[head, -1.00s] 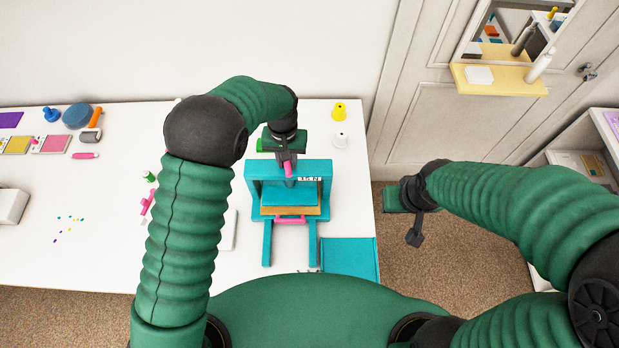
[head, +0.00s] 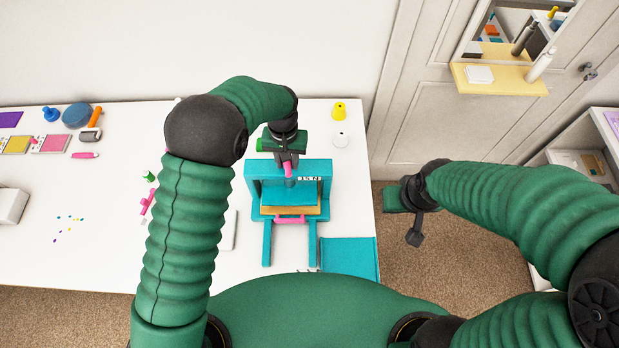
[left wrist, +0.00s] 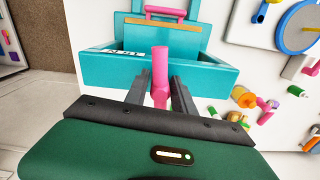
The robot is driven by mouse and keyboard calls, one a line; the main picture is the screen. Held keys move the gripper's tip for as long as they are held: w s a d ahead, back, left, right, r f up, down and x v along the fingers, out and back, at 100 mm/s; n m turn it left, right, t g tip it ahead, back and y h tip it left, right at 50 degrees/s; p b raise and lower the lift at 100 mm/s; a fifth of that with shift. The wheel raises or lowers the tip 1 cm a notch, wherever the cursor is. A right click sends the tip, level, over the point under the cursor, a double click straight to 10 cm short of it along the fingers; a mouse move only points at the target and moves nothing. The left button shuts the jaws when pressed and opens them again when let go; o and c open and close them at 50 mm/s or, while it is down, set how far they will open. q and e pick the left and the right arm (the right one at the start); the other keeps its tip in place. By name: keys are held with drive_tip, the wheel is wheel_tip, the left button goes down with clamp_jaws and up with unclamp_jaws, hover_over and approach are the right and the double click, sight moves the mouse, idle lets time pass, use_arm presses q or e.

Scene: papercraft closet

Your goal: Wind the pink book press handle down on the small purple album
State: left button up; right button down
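The teal book press (head: 252,190) stands on the white table in the head view. Its upright pink handle (head: 288,169) is at the top of the press, and it also shows in the left wrist view (left wrist: 160,72). My left gripper (head: 287,161) is over the press from behind, its two dark fingers close on either side of the handle and appearing shut on it. A teal pressing plate (head: 290,197) lies above a tan board (head: 311,211). I cannot make out the small purple album. My right gripper (head: 415,238) is off the table's right side, apart from everything; its fingers are unclear.
A pink bar (head: 290,220) crosses the press front. A teal flat piece (head: 349,258) lies at the front right. Yellow (head: 339,112) and white (head: 341,139) spools stand behind right. Stamps, pads and a roller (head: 90,136) lie at the left.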

use_arm(q)
wheel_tip(320, 180, up, 6)
drive_tip(key=p, duration=0.5)
drive_tip(key=shift+r, duration=0.2)
drive_tip(key=shift+f, duration=0.1)
drive_tip(key=o, duration=0.3)
wheel_tip(320, 180, up, 6)
drive_tip(key=p, duration=0.4)
idle(0.4)
